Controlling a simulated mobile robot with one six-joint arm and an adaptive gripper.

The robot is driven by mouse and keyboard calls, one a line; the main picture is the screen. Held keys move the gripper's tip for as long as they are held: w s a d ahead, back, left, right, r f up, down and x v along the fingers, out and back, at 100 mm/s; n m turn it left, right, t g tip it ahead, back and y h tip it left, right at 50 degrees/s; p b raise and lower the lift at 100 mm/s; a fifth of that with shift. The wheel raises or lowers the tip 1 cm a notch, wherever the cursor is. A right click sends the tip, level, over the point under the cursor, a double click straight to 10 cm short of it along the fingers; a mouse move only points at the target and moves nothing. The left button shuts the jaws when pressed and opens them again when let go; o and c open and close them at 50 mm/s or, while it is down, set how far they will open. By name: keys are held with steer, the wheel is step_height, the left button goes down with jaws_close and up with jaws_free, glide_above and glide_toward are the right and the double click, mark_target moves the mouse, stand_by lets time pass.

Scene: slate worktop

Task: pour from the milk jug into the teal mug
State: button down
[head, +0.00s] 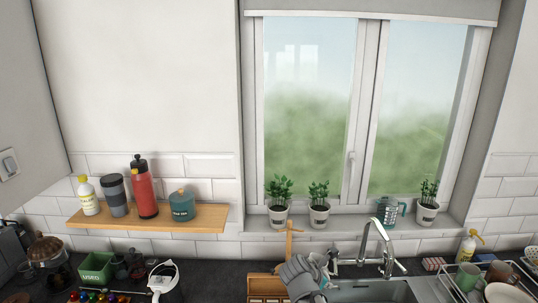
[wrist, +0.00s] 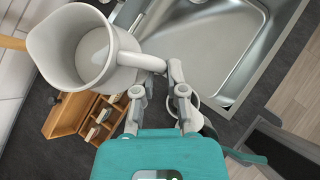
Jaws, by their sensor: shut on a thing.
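The milk jug (wrist: 122,58) is pale grey and fills the upper left of the wrist view. Its mouth faces the camera, and a paler round patch shows inside. My gripper (wrist: 158,76) is shut on the jug's handle and holds it above the worktop beside the sink. In the head view my gripper (head: 303,277) is at the bottom centre, and the jug is hard to make out there. A dark green-teal mug (head: 468,277) is in the dish rack at the right; I cannot tell if it is the teal mug. A pale cup, partly hidden, shows beyond my fingers in the wrist view.
The sink (head: 370,290) and its tap (head: 385,240) are right of my gripper. A wooden box (wrist: 72,112) lies below the jug. A dish rack (head: 450,285) stands at the right. A kettle-like white vessel (head: 165,283) and a green box (head: 97,267) stand left.

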steer(key=shift+f+b, duration=0.6)
steer(key=shift+f, duration=0.4)
steer(key=shift+r, duration=0.1)
steer(key=shift+r+p, duration=2.95)
steer(key=shift+p, duration=0.1)
steer(key=shift+f, duration=0.25)
steer(key=shift+f+b, duration=2.7)
steer(key=shift+b, duration=0.25)
step_height(320, 180, up, 14)
steer(key=p, duration=1.4)
step_height(320, 180, down, 14)
steer(key=b, duration=1.4)
steer(key=shift+f, duration=0.1)
